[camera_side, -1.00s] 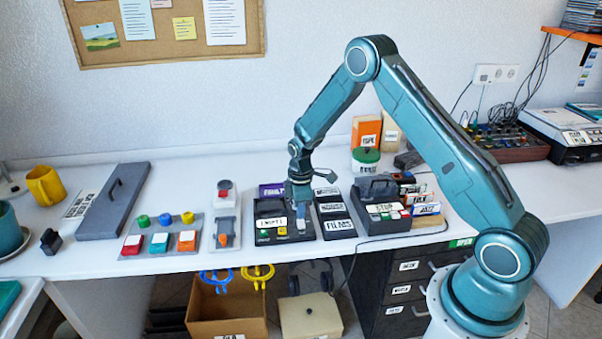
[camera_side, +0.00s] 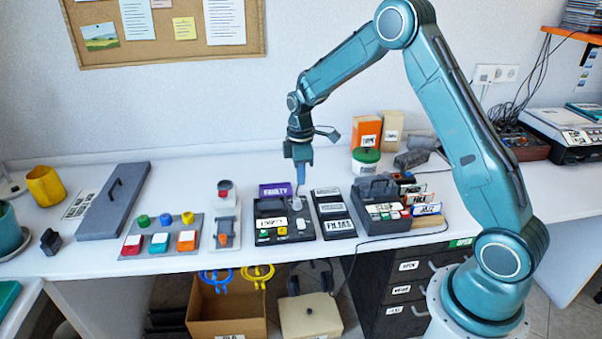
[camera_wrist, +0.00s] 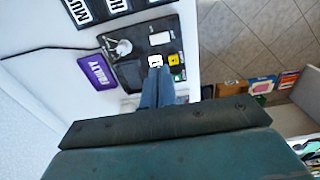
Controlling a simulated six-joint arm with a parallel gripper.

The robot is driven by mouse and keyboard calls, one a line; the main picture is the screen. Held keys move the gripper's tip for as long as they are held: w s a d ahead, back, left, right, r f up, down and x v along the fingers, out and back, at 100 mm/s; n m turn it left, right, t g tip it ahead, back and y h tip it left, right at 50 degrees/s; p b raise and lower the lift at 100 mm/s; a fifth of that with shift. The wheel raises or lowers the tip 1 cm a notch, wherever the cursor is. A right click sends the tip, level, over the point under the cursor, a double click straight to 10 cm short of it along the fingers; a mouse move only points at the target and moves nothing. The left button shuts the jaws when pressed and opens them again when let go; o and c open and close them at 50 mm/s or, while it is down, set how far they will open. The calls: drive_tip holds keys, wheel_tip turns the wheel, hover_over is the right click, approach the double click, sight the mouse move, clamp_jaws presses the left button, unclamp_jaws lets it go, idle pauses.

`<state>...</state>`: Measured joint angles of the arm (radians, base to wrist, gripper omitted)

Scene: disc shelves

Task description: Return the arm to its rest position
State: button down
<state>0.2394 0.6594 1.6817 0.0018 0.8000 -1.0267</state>
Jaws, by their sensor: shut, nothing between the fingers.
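My gripper (camera_side: 301,186) is shut and empty. It points down and hangs in the air above the black device with the purple FAULTY sign (camera_side: 275,190). In the wrist view, the blue fingers (camera_wrist: 158,92) are together over that black device (camera_wrist: 130,72), which has a white knob (camera_wrist: 123,47), a yellow button (camera_wrist: 173,59) and a green button. The fingers cover part of the device's lower edge in that view. My upper arm and elbow are raised over the right half of the table.
Right of the device lie a black panel with white labels (camera_side: 334,213) and a black machine with a handle (camera_side: 376,187). A white jar with a green lid (camera_side: 366,160) and boxes stand behind. A button panel (camera_side: 160,237) is at left. Air above the table is free.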

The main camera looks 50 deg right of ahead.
drive_tip(key=shift+r, duration=0.1)
drive_tip(key=s+a+r+m+t, duration=0.1)
drive_tip(key=s+a+r+m, duration=0.1)
drive_tip(key=s+a+r, duration=0.5)
drive_tip(key=s+r+m+t, duration=0.2)
drive_tip(key=s+r, duration=0.3)
drive_tip(key=r, duration=0.6)
drive_tip(key=s+a+r+m+t, duration=0.1)
drive_tip(key=s+a+m, duration=0.1)
drive_tip(key=s, duration=0.7)
drive_tip(key=s+a+r+m+t, duration=0.1)
drive_tip(key=s+a+m, duration=0.1)
drive_tip(key=s, duration=0.7)
drive_tip(key=shift+a+r+m+t, duration=0.3)
drive_tip(key=shift+a+r+m, duration=0.1)
drive_tip(key=shift+m, duration=0.1)
